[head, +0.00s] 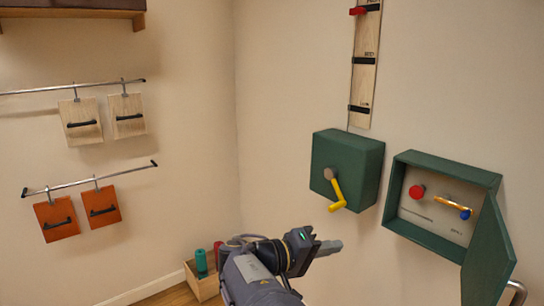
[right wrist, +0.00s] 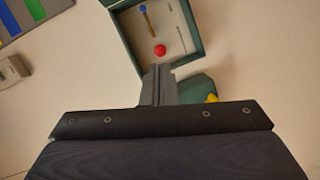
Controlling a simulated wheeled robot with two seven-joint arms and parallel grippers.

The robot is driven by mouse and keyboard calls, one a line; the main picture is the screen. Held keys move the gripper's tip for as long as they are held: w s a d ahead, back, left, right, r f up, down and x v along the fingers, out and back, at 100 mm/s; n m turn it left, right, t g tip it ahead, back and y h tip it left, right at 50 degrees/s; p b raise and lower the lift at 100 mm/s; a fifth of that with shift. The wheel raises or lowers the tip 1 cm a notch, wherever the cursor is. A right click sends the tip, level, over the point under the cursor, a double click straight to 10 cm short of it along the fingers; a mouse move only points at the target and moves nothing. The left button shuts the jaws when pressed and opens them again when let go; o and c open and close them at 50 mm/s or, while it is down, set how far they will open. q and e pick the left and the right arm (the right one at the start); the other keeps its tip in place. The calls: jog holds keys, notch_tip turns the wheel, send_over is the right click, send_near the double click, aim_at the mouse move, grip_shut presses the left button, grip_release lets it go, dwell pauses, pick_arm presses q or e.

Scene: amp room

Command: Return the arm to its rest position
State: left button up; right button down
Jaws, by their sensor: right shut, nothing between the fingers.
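My right gripper (head: 328,248) is in the lower middle of the head view, below the closed green box, with its arm coming up from the bottom edge. Its fingers are shut together with nothing between them, and they also show in the right wrist view (right wrist: 159,85). It appears apart from both wall boxes. The closed green box (head: 347,165) has a yellow crank handle (head: 338,194) pointing down. The open green box (head: 440,160) to its right holds a red knob (head: 417,192) and a yellow lever with a blue end (head: 452,207). My left gripper is not in view.
The open box's green door (head: 488,250) swings out at the lower right. A wooden strip (head: 365,80) with a red slider hangs above. On the left wall, rails carry wooden plates (head: 80,120) and orange plates (head: 56,218). A wooden crate (head: 207,289) with a teal cylinder stands in the corner.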

jog(key=s+d+f+g+y, duration=0.6)
jog(key=s+d+f+y, duration=0.55)
jog(key=d, duration=0.25)
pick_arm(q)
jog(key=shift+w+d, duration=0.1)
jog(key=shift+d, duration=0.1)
pick_arm(e)
jog(key=s+a+m+t+y, duration=0.1)
jog(key=s+a+t+y, duration=0.1)
jog(key=s, duration=0.6)
jog(key=s+a+m+t+y, duration=0.2)
jog(key=s+y, duration=0.3)
jog(key=s, duration=0.4)
jog(key=shift+a+t, duration=0.6)
